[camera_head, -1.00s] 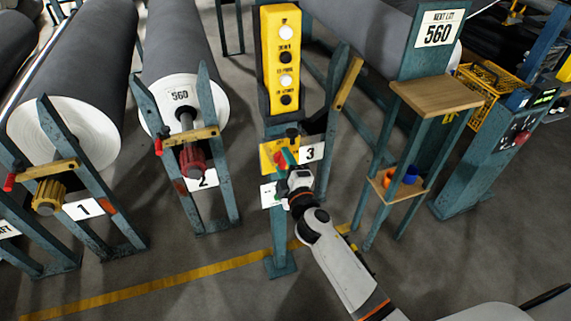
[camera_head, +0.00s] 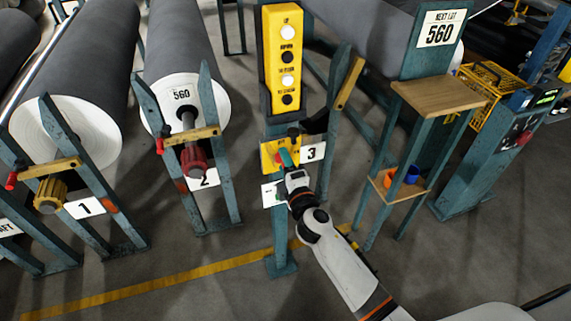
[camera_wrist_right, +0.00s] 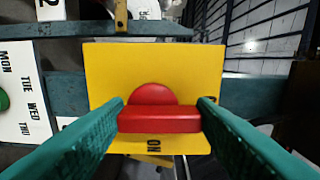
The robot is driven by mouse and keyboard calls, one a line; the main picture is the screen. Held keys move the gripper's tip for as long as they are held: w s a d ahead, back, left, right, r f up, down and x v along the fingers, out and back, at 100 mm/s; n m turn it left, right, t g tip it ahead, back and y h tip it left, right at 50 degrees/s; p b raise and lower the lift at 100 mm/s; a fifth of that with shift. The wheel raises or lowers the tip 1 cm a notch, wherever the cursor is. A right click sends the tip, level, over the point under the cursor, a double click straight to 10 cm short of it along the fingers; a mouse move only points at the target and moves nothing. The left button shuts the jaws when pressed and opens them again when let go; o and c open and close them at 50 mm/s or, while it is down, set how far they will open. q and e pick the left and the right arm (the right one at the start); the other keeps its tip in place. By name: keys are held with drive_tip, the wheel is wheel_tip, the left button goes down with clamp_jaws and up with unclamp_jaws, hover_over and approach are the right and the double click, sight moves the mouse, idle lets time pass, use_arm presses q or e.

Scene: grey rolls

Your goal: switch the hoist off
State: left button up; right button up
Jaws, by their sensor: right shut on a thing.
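The hoist switch is a red knob with a bar handle (camera_wrist_right: 158,119) on a yellow plate (camera_wrist_right: 190,65). In the wrist view the bar lies crosswise, with a rotated ON mark below it; another mark at the right is partly hidden by a finger. In the head view my right gripper (camera_head: 286,160) covers most of the knob. My left gripper is not in view.
Large grey rolls (camera_head: 85,60) rest on teal stands at the left, with number cards. A small wooden-topped stand (camera_head: 437,94) with orange and blue items is right of my arm. A yellow crate (camera_head: 487,85) is farther right. A yellow line crosses the floor.

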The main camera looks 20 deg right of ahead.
drive_tip(key=o, duration=1)
drive_tip(key=shift+s, duration=0.15)
drive_tip(key=s, duration=0.6)
drive_tip(key=s+b, duration=0.1)
drive_tip(key=s, duration=0.4)
drive_tip(key=shift+s+d, duration=0.2)
drive_tip(key=shift+s, duration=0.2)
drive_tip(key=shift+f, duration=0.1)
